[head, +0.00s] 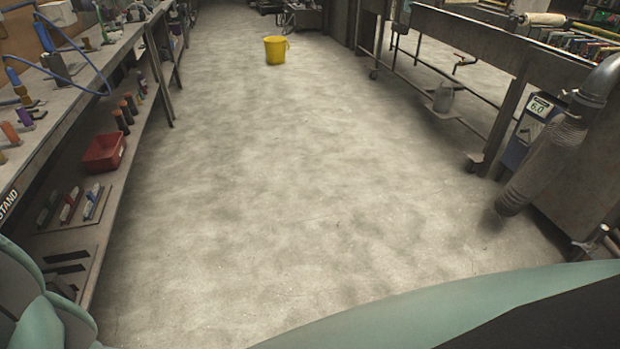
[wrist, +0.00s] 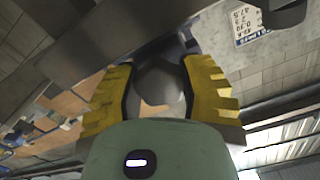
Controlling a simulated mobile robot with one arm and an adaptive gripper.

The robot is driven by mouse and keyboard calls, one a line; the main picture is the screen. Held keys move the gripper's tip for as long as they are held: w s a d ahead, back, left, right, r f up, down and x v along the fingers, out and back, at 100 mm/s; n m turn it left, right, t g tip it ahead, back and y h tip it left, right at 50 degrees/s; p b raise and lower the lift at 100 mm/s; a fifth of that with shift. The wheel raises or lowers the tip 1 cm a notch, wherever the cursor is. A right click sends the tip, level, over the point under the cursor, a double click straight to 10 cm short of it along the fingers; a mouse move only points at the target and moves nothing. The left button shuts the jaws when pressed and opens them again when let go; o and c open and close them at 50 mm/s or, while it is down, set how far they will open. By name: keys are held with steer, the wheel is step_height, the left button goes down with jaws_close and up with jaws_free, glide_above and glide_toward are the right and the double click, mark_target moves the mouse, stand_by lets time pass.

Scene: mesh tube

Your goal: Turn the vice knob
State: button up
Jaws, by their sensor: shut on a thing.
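In the wrist view my gripper (wrist: 158,70) has its two yellow ribbed fingers on either side of a rounded grey knob (wrist: 160,88). The fingers are shut on it. In the head view neither my gripper nor the held knob shows.
In the head view a workbench (head: 45,150) with tools runs along the left, with a red bin (head: 104,152) below its top. A yellow bucket (head: 276,50) stands far off. A ribbed hose (head: 545,160) hangs at right. The middle floor (head: 290,190) is clear.

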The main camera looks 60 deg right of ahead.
steer(key=shift+w+m, duration=0.1)
steer(key=shift+m, duration=0.2)
steer(key=o, duration=1.2)
steer(key=shift+r, duration=0.1)
